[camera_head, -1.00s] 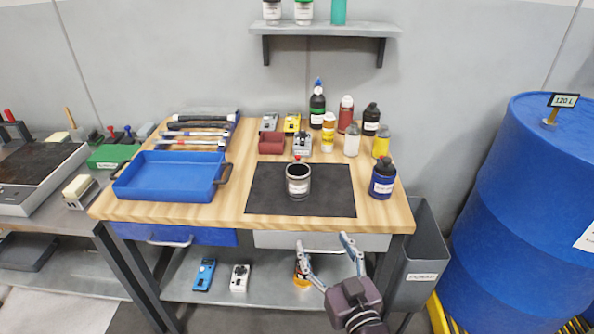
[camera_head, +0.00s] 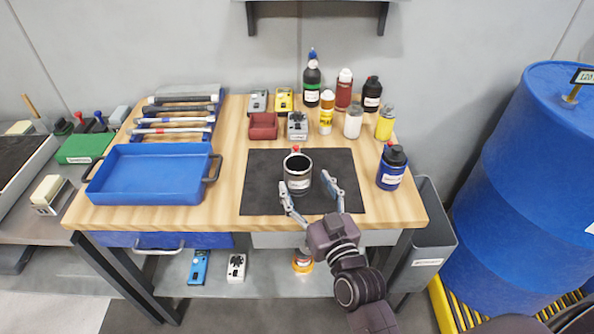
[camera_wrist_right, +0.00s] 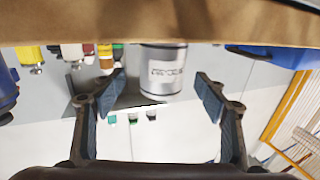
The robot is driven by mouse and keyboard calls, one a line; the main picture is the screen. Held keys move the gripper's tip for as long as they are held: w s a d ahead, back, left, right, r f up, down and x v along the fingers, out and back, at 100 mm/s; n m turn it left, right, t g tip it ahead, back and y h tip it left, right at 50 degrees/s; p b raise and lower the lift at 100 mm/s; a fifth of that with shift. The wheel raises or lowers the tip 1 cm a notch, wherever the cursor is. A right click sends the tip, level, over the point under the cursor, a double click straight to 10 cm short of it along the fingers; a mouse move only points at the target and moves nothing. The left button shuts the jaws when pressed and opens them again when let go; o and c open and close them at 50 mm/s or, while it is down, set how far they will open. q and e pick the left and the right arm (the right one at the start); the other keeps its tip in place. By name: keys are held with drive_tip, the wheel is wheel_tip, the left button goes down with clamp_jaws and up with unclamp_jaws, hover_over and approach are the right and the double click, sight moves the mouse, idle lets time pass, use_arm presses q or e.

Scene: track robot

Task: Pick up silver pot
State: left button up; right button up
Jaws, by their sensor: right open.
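The silver pot (camera_head: 298,184) is a small cylinder with a dark inside and a white label, standing upright on the black mat (camera_head: 262,196) on the workbench. It also shows in the right wrist view (camera_wrist_right: 163,72), ahead of and between the fingers. My right gripper (camera_head: 311,190) is open, its fingers on the near side of the pot and pointing at it. In the right wrist view the right gripper (camera_wrist_right: 163,92) has nothing between its fingertips, and the pot looks just beyond them. My left gripper is not in view.
A dark blue bottle (camera_head: 391,167) stands right of the mat. Several bottles, small devices and a red box (camera_head: 263,126) stand behind it. A blue tray (camera_head: 150,178) is at the left, with hammers (camera_head: 180,110) behind. A large blue drum (camera_head: 525,160) stands at the right.

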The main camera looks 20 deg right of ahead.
sight(294, 164)
drive_tip(key=w, duration=0.5)
drive_tip(key=shift+w+a+p, duration=0.1)
drive_tip(key=shift+a+p, duration=0.2)
drive_tip(key=shift+p, duration=0.05)
drive_tip(key=shift+c, duration=0.5)
drive_tip(key=c, duration=1.2)
